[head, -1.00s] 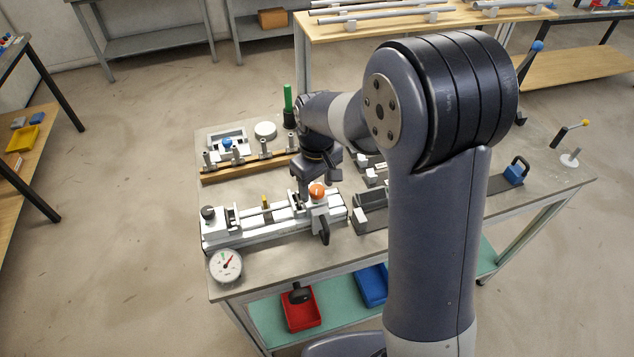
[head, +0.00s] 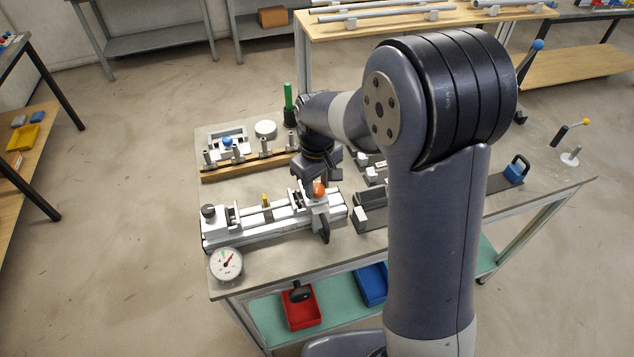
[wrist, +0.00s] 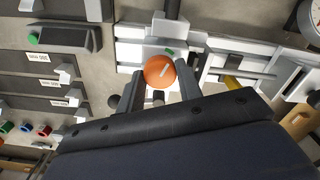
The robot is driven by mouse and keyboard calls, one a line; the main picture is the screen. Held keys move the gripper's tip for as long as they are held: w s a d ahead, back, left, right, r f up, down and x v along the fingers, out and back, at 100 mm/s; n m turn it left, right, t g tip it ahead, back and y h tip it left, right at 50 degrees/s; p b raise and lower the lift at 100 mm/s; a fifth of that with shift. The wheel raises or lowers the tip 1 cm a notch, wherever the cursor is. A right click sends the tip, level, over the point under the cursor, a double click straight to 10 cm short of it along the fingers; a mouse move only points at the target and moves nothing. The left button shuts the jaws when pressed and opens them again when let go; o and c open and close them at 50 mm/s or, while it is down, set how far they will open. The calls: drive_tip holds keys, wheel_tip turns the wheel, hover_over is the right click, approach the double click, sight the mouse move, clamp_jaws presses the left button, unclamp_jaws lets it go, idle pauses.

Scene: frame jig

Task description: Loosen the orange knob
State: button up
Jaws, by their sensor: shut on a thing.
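The orange knob (head: 319,189) sits on top of the white block at the right end of the white frame jig (head: 270,222). The fingertips are partly hidden in the head view.
A dial gauge (head: 226,264) lies at the table's front left corner. A wooden rail with several posts (head: 250,165) stands behind the jig. A green upright handle (head: 288,97) is at the back. Grey fixtures (head: 372,212) stand close to the right of the jig.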

drive_tip(key=shift+n, duration=0.3)
drive_tip(key=n+b, duration=0.1)
drive_tip(key=n, duration=0.9)
drive_tip(key=shift+b, duration=0.35)
drive_tip(key=n, duration=1)
drive_tip(key=shift+n+b, duration=0.3)
drive_tip(key=shift+b, duration=0.1)
drive_tip(key=o, duration=1)
